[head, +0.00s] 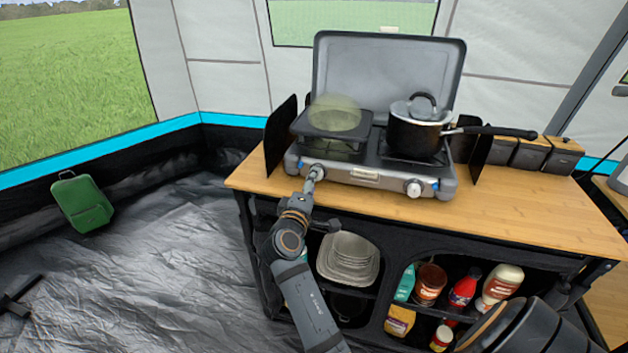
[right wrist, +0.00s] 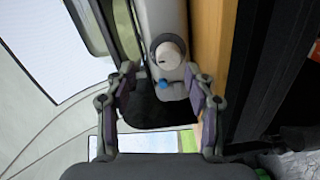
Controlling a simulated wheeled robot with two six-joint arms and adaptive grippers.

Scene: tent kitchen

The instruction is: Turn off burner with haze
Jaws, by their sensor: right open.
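The stove (head: 365,176) stands on the wooden counter. A pale yellow-green haze (head: 335,112) hangs over its left burner (head: 345,128). The left knob (right wrist: 168,54) faces me on the stove front, with a blue dot beside it; in the head view it is largely hidden behind my gripper. The right knob (head: 413,188) shows clear. My right gripper (head: 315,174) is at the left knob; in the right wrist view its open fingers (right wrist: 160,88) point toward the knob from either side, and nothing is held. My left gripper is not in view.
A lidded pot (head: 415,132) sits on the right burner, its handle reaching right over the counter (head: 520,210). Dark wind panels (head: 279,132) flank the stove. Shelves below hold plates (head: 348,259) and several bottles. Dark boxes (head: 530,151) stand at back right.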

